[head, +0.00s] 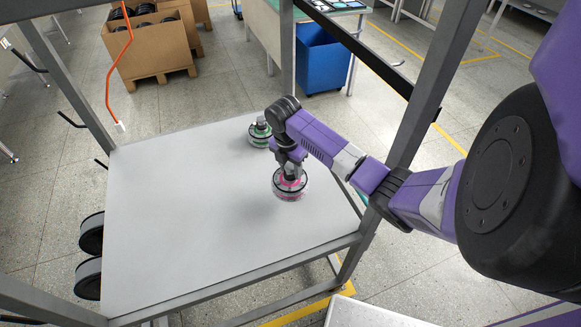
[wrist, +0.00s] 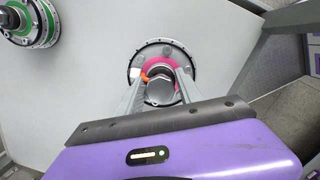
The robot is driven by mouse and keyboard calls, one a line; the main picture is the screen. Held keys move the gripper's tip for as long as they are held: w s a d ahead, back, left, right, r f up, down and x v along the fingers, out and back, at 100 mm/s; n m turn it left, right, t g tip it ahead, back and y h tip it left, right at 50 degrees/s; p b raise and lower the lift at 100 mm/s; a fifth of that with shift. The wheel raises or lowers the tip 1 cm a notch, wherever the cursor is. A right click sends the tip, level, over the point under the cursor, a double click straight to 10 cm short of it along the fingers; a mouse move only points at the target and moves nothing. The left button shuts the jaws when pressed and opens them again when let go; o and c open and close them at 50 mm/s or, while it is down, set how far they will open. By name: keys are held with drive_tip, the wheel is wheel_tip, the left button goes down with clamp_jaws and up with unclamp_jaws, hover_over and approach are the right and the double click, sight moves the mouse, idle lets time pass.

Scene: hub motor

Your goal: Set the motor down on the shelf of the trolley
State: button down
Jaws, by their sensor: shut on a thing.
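The motor (head: 290,186) is a round hub with a pink ring and a dark rim. It is at the right part of the pale grey trolley shelf (head: 180,220) and looks upright, on or just above the surface. My gripper (head: 291,172) points down from above and is shut on the motor's central hub. In the wrist view the motor (wrist: 162,62) lies between the two fingers (wrist: 160,92), with the shelf behind it. The fingers and palm hide part of the motor. I cannot tell whether its underside touches the shelf.
A second motor with a green ring (head: 260,133) stands on the shelf behind my gripper. Grey trolley posts (head: 435,75) rise at the shelf's corners, close to my arm. The left and front of the shelf are clear. A blue bin (head: 322,58) and cardboard boxes (head: 150,45) stand beyond.

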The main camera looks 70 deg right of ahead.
sight(291, 180)
drive_tip(key=shift+d+f+b, duration=0.1)
drive_tip(key=shift+f+b, duration=0.55)
drive_tip(key=shift+f, duration=0.35)
drive_tip(key=shift+f, duration=0.1)
wheel_tip(291, 180, down, 4)
drive_tip(key=b, duration=0.4)
drive_tip(key=shift+f, duration=0.1)
drive_tip(key=c, duration=0.8)
unclamp_jaws()
drive_tip(key=shift+f, duration=0.15)
